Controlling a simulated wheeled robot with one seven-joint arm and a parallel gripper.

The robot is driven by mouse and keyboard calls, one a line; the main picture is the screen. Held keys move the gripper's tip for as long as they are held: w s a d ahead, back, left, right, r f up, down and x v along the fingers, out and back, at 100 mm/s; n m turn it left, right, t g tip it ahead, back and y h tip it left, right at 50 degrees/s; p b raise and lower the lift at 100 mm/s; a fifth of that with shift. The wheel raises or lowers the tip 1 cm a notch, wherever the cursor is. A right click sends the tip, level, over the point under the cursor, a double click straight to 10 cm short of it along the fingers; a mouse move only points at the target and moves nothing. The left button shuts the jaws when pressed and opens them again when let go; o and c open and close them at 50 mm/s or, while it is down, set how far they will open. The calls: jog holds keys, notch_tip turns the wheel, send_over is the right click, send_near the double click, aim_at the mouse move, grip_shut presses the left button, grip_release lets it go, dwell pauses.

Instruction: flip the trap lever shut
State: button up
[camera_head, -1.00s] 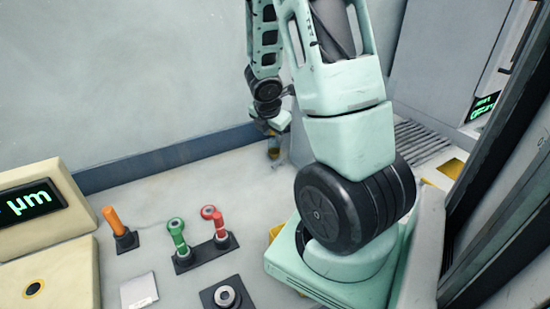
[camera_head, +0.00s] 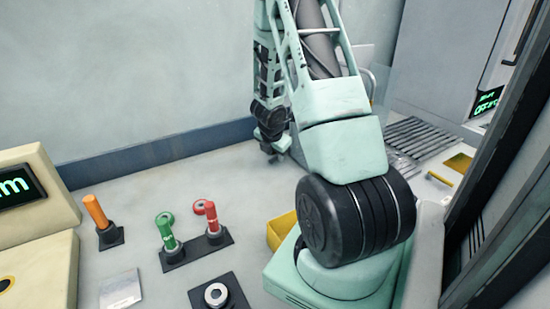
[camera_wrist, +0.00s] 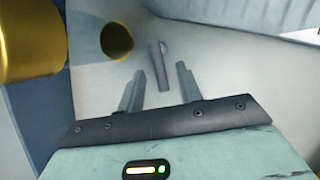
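My gripper (camera_wrist: 160,72) is open in the wrist view, its two grey fingers apart with nothing held. A short grey bar with a rounded end (camera_wrist: 161,60) lies just beyond and between the fingertips; it may be the trap lever, but I cannot be sure. I cannot tell whether the fingers touch it. In the head view my gripper (camera_head: 272,148) is low over the far part of the bench, near the blue strip at the wall. It is small there and partly hidden by my arm, and the bar cannot be made out.
A brass cylinder (camera_wrist: 30,40) is close at the left in the wrist view, with a dark brass-rimmed opening (camera_wrist: 116,41) beside the bar. Orange (camera_head: 96,212), green (camera_head: 168,236) and red (camera_head: 212,218) handles stand on the bench. A yellow bin (camera_head: 282,229) is beside my arm.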

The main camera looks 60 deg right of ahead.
jog(key=shift+f, duration=0.2)
grip_shut()
jog(key=shift+w+r, duration=0.1)
jog(key=m+p, duration=0.1)
jog(key=p, duration=0.1)
jog(key=w+m+g+p, duration=0.1)
jog(key=m+p, duration=0.1)
jog(key=shift+d+r, duration=0.1)
jog(key=shift+r, duration=0.1)
jog(key=shift+w+d+f+m+g+p, duration=0.15)
jog(key=shift+m+g+p, duration=0.25)
jog(key=shift+m+p, duration=0.4)
jog(key=shift+f, duration=0.1)
